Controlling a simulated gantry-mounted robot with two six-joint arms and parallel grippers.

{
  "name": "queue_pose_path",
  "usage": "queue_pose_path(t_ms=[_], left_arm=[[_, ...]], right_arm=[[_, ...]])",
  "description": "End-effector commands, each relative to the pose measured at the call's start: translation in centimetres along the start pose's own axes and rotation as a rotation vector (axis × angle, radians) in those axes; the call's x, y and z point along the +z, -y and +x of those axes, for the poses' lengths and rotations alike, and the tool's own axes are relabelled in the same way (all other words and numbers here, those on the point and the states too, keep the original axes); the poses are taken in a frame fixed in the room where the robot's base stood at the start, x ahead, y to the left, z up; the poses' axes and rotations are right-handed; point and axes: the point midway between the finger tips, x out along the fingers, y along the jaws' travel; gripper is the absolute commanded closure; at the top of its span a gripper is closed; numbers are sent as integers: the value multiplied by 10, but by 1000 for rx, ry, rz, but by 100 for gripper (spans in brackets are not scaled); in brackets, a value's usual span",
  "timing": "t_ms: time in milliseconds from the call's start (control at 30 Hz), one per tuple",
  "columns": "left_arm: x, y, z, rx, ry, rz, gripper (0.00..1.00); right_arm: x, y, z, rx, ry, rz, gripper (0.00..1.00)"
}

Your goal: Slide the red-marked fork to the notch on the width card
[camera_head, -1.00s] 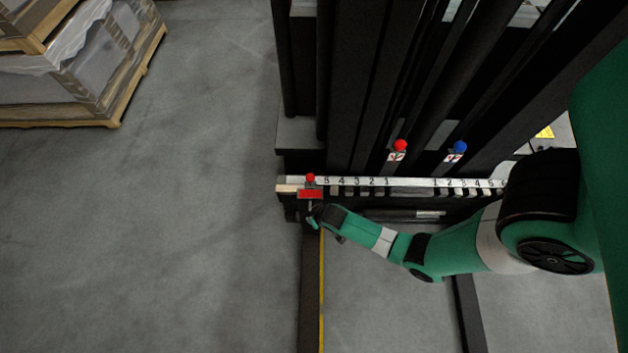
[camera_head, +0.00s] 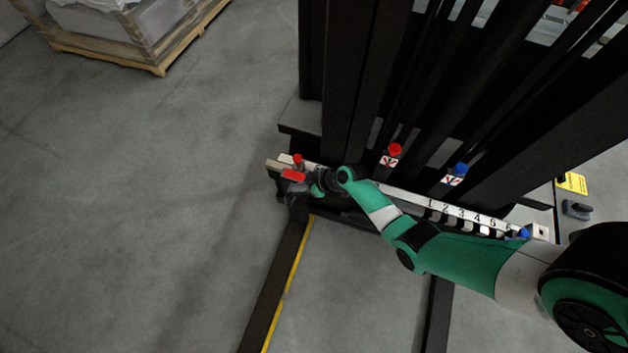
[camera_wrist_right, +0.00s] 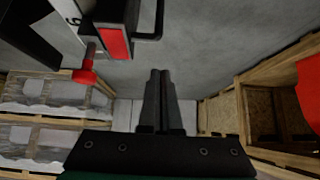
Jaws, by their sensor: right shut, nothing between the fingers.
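The red-marked fork (camera_head: 270,295) is a long dark bar with a yellow edge stripe, near the carriage's left end. Its red block (camera_head: 293,175) and red knob (camera_head: 297,158) sit at its top by the rail. In the right wrist view the red block (camera_wrist_right: 115,42) and red knob (camera_wrist_right: 85,77) are left of my fingers. My right gripper (camera_head: 316,187) is just right of the red block in the head view. Its fingers (camera_wrist_right: 160,72) are shut and empty; I cannot tell if they touch the fork. My left gripper is out of view.
Dark mast beams rise behind. A wrapped pallet (camera_head: 140,35) stands at upper left. The floor left is clear.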

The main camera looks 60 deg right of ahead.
Motion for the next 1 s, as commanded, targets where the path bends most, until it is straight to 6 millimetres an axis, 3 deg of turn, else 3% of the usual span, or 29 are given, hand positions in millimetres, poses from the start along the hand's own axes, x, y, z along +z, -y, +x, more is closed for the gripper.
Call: queue_pose_path(t_ms=[100,233,367,800,867,1000], left_arm=[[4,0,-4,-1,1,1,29],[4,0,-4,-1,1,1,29],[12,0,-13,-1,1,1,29],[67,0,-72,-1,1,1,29],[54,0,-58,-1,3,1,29],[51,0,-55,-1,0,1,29]], right_arm=[[-6,-16,-1,25,-16,4,100],[-5,-15,1,24,-13,4,100],[-3,-15,14,23,-12,4,100],[0,-17,109,24,-12,4,100],[5,-17,90,26,-9,7,100],[21,-17,81,25,-11,6,100]])
